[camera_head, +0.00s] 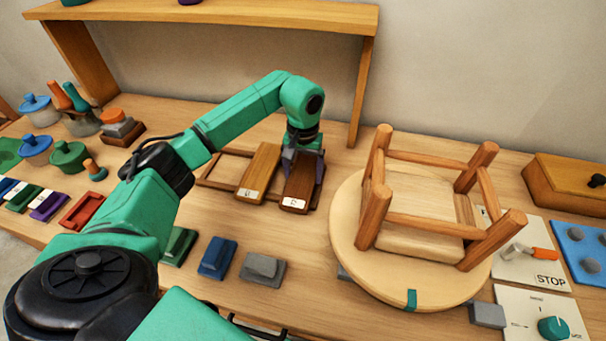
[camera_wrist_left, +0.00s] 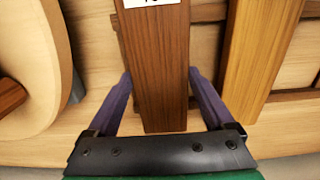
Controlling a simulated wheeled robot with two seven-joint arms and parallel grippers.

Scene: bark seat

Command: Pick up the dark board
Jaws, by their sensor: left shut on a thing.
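The dark board (camera_head: 299,189) is a brown wooden slab with a white label at its near end. It lies at the right of a wooden rack (camera_head: 221,167) in the head view. My left gripper (camera_head: 304,163) reaches down over its far part. In the left wrist view the purple fingers stand on both sides of the dark board (camera_wrist_left: 160,75), shut on it. I cannot tell whether the board is clear of the rack. My right gripper is not in view.
A lighter labelled board (camera_head: 260,172) lies just left of the dark board. A round seat (camera_head: 350,250) with upturned stool legs is at the right. Grey (camera_head: 263,268), blue (camera_head: 217,257) and green (camera_head: 179,246) blocks stand in front. A shelf (camera_head: 230,12) spans above, behind.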

